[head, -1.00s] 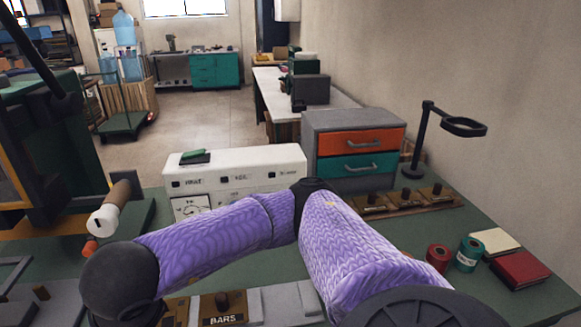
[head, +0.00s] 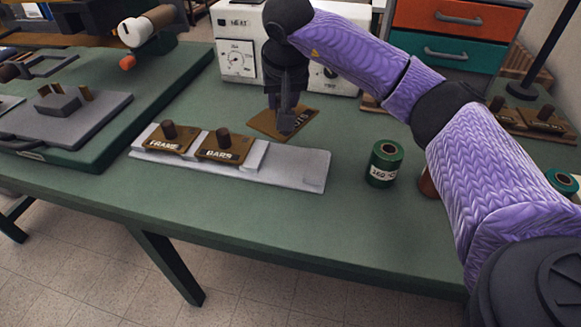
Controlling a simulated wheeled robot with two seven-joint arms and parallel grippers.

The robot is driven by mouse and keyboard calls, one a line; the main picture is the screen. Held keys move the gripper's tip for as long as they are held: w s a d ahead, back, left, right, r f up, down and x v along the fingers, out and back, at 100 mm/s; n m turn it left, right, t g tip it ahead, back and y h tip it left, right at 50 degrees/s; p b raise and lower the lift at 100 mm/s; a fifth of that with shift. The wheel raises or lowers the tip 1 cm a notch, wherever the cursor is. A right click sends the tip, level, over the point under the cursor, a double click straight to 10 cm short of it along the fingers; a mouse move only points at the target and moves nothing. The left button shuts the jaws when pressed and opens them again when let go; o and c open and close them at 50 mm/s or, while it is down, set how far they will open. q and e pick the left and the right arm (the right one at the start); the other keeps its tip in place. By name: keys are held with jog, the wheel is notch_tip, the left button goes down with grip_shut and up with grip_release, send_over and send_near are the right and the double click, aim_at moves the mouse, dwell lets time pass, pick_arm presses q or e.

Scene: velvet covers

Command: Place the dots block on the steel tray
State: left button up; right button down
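The dots block (head: 268,122) is a brown plate whose label is partly covered, with "TS" readable. It sits at an angle behind the steel tray's right part. My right gripper (head: 287,124) points down over its middle, fingers close together and shut on it, hiding its knob. Whether the block clears the bench is hard to tell. The steel tray (head: 300,172) is a long pale grey plate near the bench's front edge. A frame block (head: 168,140) and a bars block (head: 224,147) stand on its left and middle; its right end is bare. My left gripper is out of view.
A green spool (head: 385,164) stands right of the tray, with a second green spool (head: 563,183) farther right. A white instrument box (head: 237,45) stands behind. A rack (head: 560,130) of brown blocks is at the right. A grey fixture (head: 70,125) lies left. Green bench (head: 345,215) is free in front.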

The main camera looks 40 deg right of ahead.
notch_tip(320, 180, down, 10)
jog(key=b, duration=0.3)
jog(key=shift+d+b, duration=0.1)
jog(key=shift+b, duration=0.3)
jog(key=shift+r, duration=0.15)
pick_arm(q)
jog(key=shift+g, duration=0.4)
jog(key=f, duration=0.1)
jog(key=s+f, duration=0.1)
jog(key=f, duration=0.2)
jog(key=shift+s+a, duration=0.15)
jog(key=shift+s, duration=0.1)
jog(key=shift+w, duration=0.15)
pick_arm(e)
jog(key=shift+c, duration=1.6)
grip_release()
jog(key=p+v, duration=0.5)
jog(key=v, duration=0.6)
jog(key=shift+r, duration=0.3)
jog(key=shift+s+r+p, duration=0.2)
jog(key=shift+p, duration=0.1)
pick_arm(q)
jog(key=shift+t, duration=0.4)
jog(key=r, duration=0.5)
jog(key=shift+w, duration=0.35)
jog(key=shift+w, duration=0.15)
